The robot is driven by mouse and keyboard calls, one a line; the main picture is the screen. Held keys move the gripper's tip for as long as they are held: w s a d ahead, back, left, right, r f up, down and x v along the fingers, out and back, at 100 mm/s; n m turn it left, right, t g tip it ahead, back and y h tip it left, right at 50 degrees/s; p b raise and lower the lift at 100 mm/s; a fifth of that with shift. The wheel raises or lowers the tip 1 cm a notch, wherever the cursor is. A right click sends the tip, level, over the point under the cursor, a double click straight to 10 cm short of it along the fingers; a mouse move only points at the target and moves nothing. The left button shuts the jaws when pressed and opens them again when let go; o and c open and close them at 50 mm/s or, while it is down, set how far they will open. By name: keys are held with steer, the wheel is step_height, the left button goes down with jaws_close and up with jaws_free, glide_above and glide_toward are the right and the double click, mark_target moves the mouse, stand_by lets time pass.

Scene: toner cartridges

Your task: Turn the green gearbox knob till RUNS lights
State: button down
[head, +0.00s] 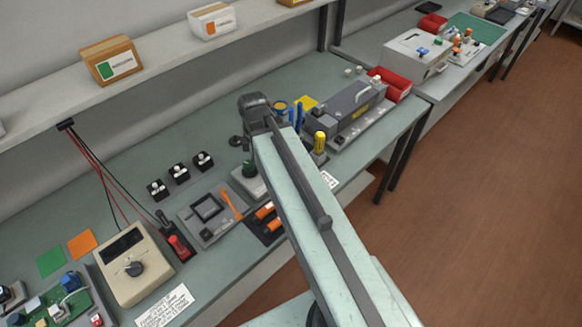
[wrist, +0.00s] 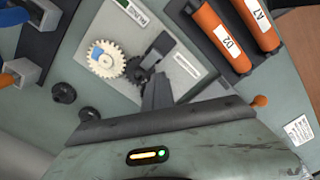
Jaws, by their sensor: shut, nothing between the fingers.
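The green knob (head: 249,168) stands on a grey gearbox plate (head: 243,182) in the head view, left of my arm, which hides part of the plate. In the wrist view the gearbox plate (wrist: 112,30) carries a cream gear (wrist: 104,60) with a blue mark and a dark gear (wrist: 134,68). A label at its top edge is too small to read surely. The green knob cannot be made out there. My gripper (wrist: 157,80) is shut and empty, its dark fingers over the plate beside the dark gear. Contact cannot be told.
Orange cartridges (wrist: 220,38) lie in a dark holder right of the plate in the wrist view. In the head view a grey machine (head: 345,108) stands behind my arm, and a beige meter (head: 131,265) stands front left.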

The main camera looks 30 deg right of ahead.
steer(key=m, duration=0.3)
steer(key=shift+s+a, duration=0.25)
steer(key=shift+a, duration=0.15)
steer(key=m, duration=0.1)
steer(key=a+m, duration=0.1)
steer(key=m, duration=0.2)
steer(key=shift+s+a, duration=0.2)
steer(key=shift+s, duration=0.15)
steer(key=m, duration=0.2)
steer(key=a+m, duration=0.1)
steer(key=shift+w+a+m, duration=0.1)
steer(key=shift+a+m, duration=0.1)
steer(key=shift+m, duration=0.2)
steer(key=m, duration=0.1)
steer(key=a+m, duration=0.1)
steer(key=m, duration=0.1)
steer(key=shift+w+m, duration=0.1)
steer(key=shift+m, duration=0.2)
steer(key=c, duration=1)
jaws_free()
